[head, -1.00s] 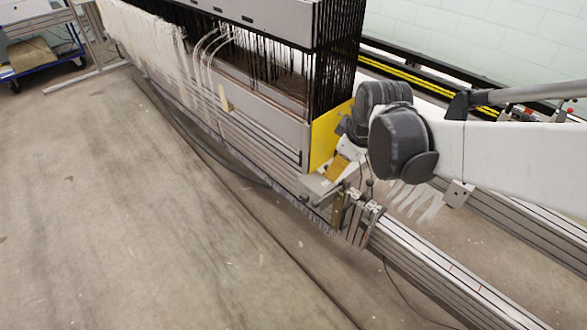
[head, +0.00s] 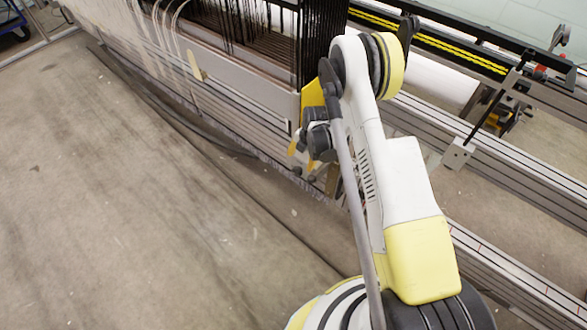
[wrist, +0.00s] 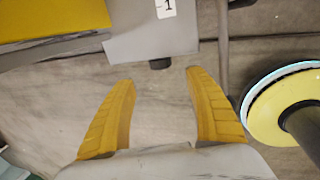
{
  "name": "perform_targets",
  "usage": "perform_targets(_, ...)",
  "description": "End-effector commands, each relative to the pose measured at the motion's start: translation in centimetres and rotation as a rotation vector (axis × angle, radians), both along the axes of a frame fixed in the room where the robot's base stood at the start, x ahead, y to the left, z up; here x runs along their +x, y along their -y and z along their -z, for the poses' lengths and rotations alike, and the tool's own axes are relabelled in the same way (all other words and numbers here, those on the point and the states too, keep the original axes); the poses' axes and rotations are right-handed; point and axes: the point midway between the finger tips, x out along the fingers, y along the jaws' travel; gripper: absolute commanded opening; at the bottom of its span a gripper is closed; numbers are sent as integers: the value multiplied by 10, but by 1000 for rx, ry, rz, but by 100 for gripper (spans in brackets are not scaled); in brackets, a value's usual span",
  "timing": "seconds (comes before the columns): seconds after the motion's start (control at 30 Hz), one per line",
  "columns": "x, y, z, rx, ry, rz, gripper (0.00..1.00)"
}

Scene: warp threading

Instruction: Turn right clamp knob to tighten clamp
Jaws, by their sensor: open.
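My gripper (wrist: 159,77) is open, with its two yellow fingers spread and nothing between them. Just past the fingertips, a small black knob (wrist: 160,64) sticks out from the lower edge of a grey metal plate (wrist: 150,35) with a label "1". The knob lies roughly in line with the gap and looks apart from both fingers. I cannot tell for sure that it is the right clamp knob. In the head view my gripper (head: 296,146) is at the loom's near end, and my arm hides most of the clamp there.
A yellow panel (wrist: 50,18) is at the upper left of the wrist view, close to the plate. In the head view, the loom frame (head: 250,100) with dark hanging threads stands behind my gripper. Long metal rails (head: 520,165) run to the right. The floor (head: 130,220) at left is clear.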

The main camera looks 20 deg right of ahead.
Motion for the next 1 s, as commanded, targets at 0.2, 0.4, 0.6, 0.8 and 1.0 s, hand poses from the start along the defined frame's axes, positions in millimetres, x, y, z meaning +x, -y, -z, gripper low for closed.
perform_targets(0.2, 5, -4, 34, -1, 0, -4, 63)
perform_targets(0.4, 12, -9, 74, 0, 0, -3, 63)
perform_targets(0.6, 16, -12, 99, 0, 0, -2, 63)
perform_targets(0.8, 18, -13, 104, 0, 0, -1, 63)
perform_targets(1.0, 17, -13, 104, 0, 0, -1, 61)
